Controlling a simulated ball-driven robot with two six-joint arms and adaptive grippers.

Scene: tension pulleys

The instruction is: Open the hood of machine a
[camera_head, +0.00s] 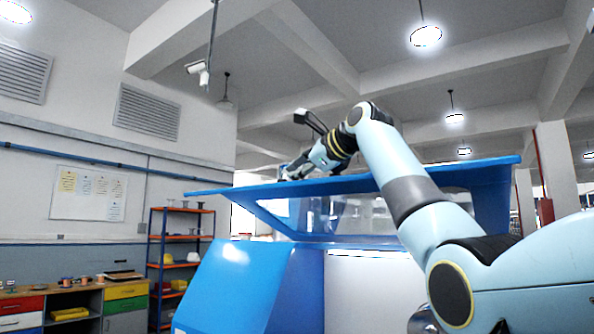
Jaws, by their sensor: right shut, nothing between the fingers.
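The blue machine (235,285) stands in front of me, with a sloped blue front and a white panel. Its blue hood (480,174) is raised above the body, its top plate nearly level and its clear window panel below it. I cannot tell from the picture which letter the machine bears. My right arm reaches in from the right across the hood. My right gripper (284,177) is at the hood's upper side, left of its middle. It looks shut and empty; whether it touches the hood is hard to tell. My left gripper is out of view.
An orange and blue shelf rack (154,268) stands behind the machine on the left. A workbench with coloured drawers (126,292) and small items is at the far left. A camera (198,70) and lamps hang from the ceiling. A pillar (557,170) stands at the right.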

